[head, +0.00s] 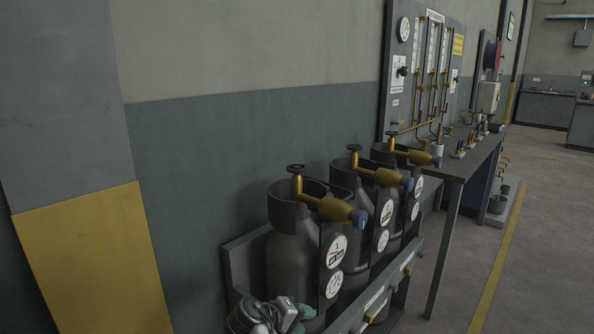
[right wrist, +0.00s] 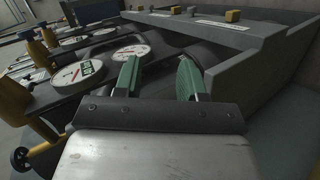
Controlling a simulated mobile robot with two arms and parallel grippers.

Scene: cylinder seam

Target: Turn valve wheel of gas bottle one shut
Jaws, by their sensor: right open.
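Gas bottle one (head: 292,262), dark grey and nearest in the head view, stands upright in a rack; its upper gauge seems to bear a 1. Its small dark valve wheel (head: 296,168) sits on top of a brass valve (head: 325,206) with a blue end. My right gripper (head: 300,315) is low at the bottle's front, well below the wheel. In the right wrist view its green fingers (right wrist: 160,78) are apart with nothing between them. A dark valve wheel (right wrist: 18,160) shows at that view's lower left, away from the fingers. My left gripper is not in view.
Two more bottles with brass valves (head: 384,177) stand behind in the same rack (head: 243,262). A workbench (head: 462,167) and a gauge panel (head: 397,108) are beyond. The wall is close behind the bottles; the floor (head: 545,230) at right is clear.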

